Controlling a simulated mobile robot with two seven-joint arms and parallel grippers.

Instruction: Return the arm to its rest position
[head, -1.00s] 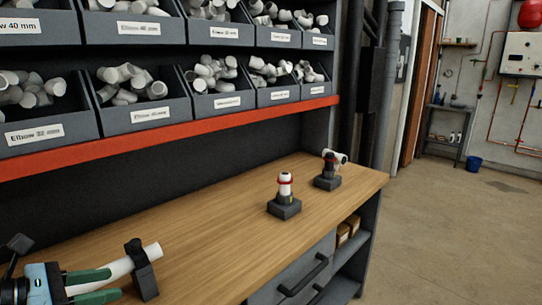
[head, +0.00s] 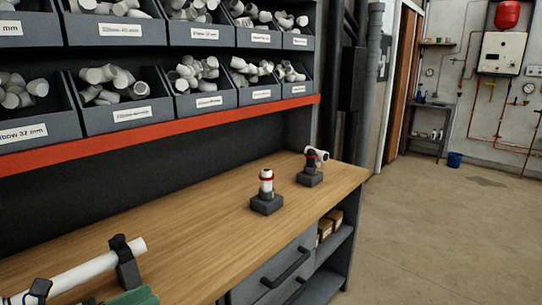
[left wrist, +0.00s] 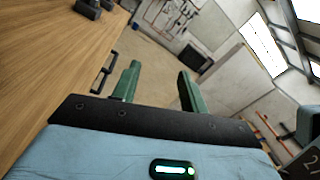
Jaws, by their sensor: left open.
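My left gripper (left wrist: 156,88) is open in the left wrist view, its two green fingers apart with nothing between them. In the head view only part of my left gripper (head: 132,298) shows, at the bottom edge near the bench front. A white pipe (head: 85,270) lies level in dark clamp stands (head: 127,264) on the wooden bench at the lower left. The gripper is apart from it, on its near side. My right gripper is not in view.
On the bench (head: 190,225) stand a block with an upright white, red-banded fitting (head: 266,188) and another block with an elbow piece (head: 314,160). Drawer handles (left wrist: 104,73) stick out close to the left gripper. Bins (head: 115,105) hang above. Floor (head: 430,220) at right is clear.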

